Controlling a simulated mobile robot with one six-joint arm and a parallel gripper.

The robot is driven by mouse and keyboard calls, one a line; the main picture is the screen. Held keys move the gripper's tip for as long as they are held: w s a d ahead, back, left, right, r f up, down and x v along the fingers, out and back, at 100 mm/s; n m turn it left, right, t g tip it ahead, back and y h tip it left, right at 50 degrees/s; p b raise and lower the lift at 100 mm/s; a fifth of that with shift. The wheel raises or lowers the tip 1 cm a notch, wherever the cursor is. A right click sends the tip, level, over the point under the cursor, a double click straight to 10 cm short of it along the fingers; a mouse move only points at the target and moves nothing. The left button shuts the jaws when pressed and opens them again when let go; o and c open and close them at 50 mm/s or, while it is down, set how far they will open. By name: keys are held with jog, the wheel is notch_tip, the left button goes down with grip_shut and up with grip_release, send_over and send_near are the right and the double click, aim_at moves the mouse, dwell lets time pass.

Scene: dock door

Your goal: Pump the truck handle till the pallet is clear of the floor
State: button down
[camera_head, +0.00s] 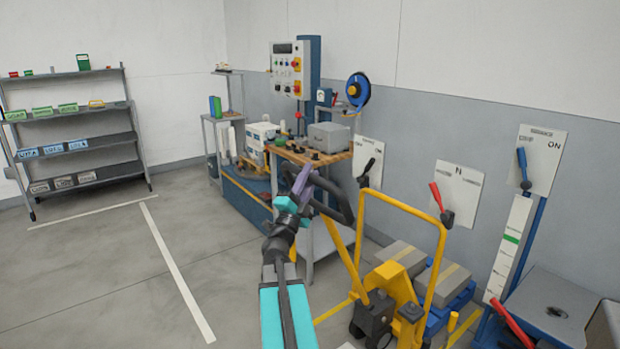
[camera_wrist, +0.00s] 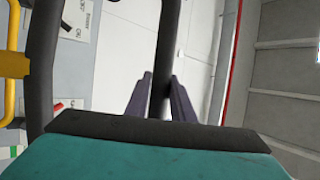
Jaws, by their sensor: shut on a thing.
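The yellow pallet truck (camera_head: 396,287) stands at the lower right in the head view. Its handle (camera_head: 346,208) is a black loop on a yellow shaft, tilted toward my arm. My gripper (camera_head: 301,180) is shut on the handle's near side. In the wrist view the black handle bar (camera_wrist: 168,50) runs between the two purple fingers of my gripper (camera_wrist: 160,88). The blue pallet (camera_head: 452,305) with grey boxes (camera_head: 441,281) lies behind the truck, partly hidden by its yellow frame. I cannot tell whether the pallet touches the floor.
A workbench (camera_head: 325,158) with a control panel (camera_head: 290,70) stands behind the handle. Wall levers, one red (camera_head: 437,196) and one blue (camera_head: 522,165), are at the right. A shelf rack (camera_head: 75,143) is at the far left. The floor at left is clear.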

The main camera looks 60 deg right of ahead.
jog(key=shift+w, duration=0.15)
jog(key=c, duration=1.5)
grip_release()
jog(key=shift+c, duration=0.2)
jog(key=shift+a+f, duration=0.1)
jog(key=shift+a, duration=0.05)
jog(key=p+v, duration=0.4)
jog(key=v, duration=0.4)
jog(key=shift+p, duration=0.35)
jog(key=shift+a+f+p, duration=0.3)
jog(key=shift+a+p, duration=0.1)
jog(key=shift+p, duration=0.8)
